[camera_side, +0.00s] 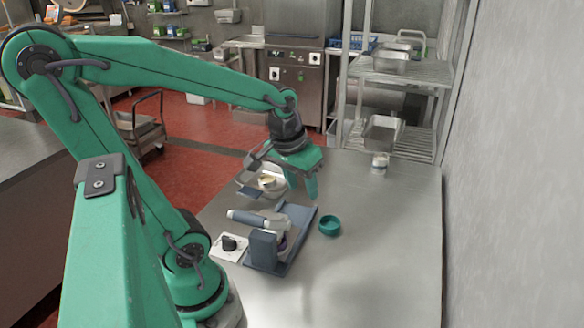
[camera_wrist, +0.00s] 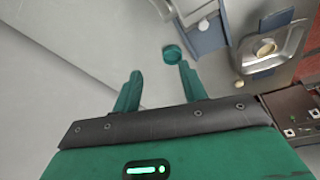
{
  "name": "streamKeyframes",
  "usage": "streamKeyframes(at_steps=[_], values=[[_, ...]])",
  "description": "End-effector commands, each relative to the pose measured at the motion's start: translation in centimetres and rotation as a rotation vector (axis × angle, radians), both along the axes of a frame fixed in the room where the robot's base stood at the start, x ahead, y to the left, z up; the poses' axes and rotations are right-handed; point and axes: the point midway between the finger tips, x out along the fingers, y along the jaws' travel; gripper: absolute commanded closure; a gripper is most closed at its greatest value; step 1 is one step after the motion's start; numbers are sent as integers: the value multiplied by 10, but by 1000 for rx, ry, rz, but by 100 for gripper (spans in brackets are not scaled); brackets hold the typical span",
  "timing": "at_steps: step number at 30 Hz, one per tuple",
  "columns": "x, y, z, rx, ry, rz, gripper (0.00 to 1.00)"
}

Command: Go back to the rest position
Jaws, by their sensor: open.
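My gripper (camera_side: 302,192) is open above the steel table, with its two green fingers pointing down and apart. Nothing shows between them. In the wrist view the gripper (camera_wrist: 160,68) also has a clear gap between its fingers. A blue-grey tilting apparatus with a pale cylinder (camera_side: 246,218), which looks like the mixing kettle, stands on a dark blue base (camera_side: 300,226) below and left of the gripper. In the wrist view part of that blue base (camera_wrist: 208,42) shows at the top. My gripper appears clear of the apparatus.
A black knob (camera_side: 229,243) sits on a white plate at left. A jar (camera_side: 380,162) stands near the shelves. The table's right side is clear.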

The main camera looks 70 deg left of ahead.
Motion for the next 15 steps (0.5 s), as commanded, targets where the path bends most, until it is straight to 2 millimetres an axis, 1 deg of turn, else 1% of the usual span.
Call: streamKeyframes(at_steps=[1,3,9,15], values=[[-3,-9,8,11,-27,-46,58],[-7,-19,17,25,-57,-107,58],[-21,-46,38,62,-141,-271,58],[-32,-61,50,85,-194,-375,58]])
